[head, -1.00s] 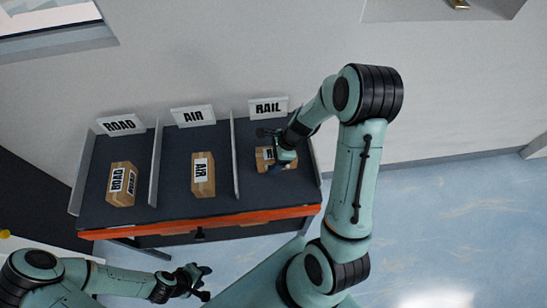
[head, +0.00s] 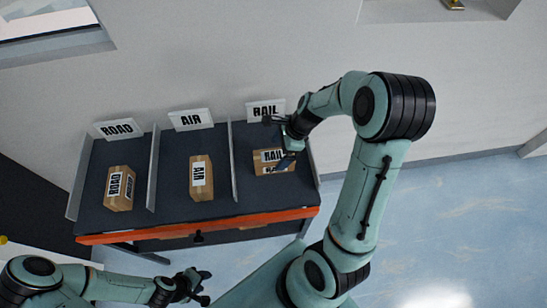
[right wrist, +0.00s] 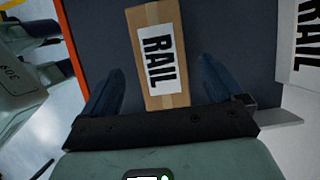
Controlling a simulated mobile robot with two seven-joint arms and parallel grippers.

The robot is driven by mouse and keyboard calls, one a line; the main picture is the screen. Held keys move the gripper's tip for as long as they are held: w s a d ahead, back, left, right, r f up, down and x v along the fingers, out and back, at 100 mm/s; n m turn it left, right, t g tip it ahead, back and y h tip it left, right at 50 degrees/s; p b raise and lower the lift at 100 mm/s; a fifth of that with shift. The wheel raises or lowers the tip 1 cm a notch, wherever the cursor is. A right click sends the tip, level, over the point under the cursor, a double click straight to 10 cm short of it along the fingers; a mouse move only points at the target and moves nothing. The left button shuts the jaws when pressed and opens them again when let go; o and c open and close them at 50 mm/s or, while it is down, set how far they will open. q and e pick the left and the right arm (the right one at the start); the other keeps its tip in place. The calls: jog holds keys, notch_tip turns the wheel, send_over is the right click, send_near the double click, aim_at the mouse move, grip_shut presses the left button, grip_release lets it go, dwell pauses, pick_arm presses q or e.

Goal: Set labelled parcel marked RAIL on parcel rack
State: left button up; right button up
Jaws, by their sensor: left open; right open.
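The RAIL parcel (head: 264,168) is a brown box with a white label. It rests on the dark parcel rack (head: 215,152), in the right compartment in front of the RAIL sign (head: 265,109). In the right wrist view the parcel (right wrist: 159,88) lies ahead of my open right gripper (right wrist: 160,88), whose blue fingers stand apart on either side of its near end. In the head view my right gripper (head: 282,146) is at the parcel's right back side, partly covering it. My left gripper (head: 193,286) is open and empty in front of the rack.
The ROAD parcel (head: 120,188) stands in the left compartment and the AIR parcel (head: 200,177) in the middle one. Thin upright dividers (head: 232,160) separate the compartments. An orange front edge (head: 200,226) borders the rack, and a wall stands behind it.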

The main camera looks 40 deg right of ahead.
jog(key=shift+v, duration=2.55)
